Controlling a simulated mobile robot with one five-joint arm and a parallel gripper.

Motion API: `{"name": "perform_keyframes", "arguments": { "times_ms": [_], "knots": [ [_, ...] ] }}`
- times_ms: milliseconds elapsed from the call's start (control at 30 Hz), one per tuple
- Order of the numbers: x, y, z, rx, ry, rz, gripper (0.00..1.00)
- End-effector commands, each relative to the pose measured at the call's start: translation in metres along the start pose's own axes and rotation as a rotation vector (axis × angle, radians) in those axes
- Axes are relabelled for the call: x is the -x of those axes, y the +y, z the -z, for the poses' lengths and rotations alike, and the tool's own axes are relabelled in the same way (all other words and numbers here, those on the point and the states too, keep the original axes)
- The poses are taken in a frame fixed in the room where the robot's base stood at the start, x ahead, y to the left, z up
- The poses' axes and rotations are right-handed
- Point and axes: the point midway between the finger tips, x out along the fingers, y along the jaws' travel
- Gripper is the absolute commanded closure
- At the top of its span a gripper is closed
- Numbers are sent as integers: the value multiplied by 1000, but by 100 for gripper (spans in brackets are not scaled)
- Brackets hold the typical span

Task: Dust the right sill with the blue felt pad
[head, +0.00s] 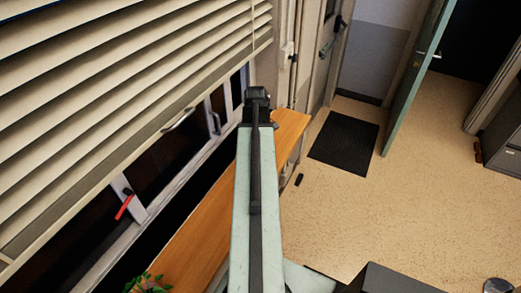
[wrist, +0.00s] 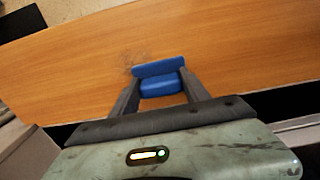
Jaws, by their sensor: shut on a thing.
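My gripper (wrist: 160,88) is shut on the blue felt pad (wrist: 159,69), with one finger at each side of it. The pad is over the orange-brown wooden sill (wrist: 230,45) in the wrist view; I cannot tell whether it touches the wood. A faint grey smudge, which looks like dust, (wrist: 131,60) shows on the sill just left of and behind the pad. In the head view, my arm reaches along the wooden sill (head: 200,230) towards its far end. The arm hides part of the sill, and the pad is not visible there.
Windows with a slatted blind (head: 120,90) and a red handle (head: 124,205) line the left side. A green plant (head: 147,284) stands at the sill's near end. A black mat (head: 344,141) and an open green door (head: 415,75) are beyond. The floor at right is mostly clear.

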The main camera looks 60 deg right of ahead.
Motion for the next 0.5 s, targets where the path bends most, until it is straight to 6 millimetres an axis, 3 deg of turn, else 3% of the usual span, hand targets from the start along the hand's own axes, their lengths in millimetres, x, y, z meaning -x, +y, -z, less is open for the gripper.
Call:
{"name": "perform_keyframes", "arguments": {
  "times_ms": [200,500],
  "knots": [
    [1,1,24,2,2,0,78],
    [0,6,27,-1,0,0,78]
  ]
}}
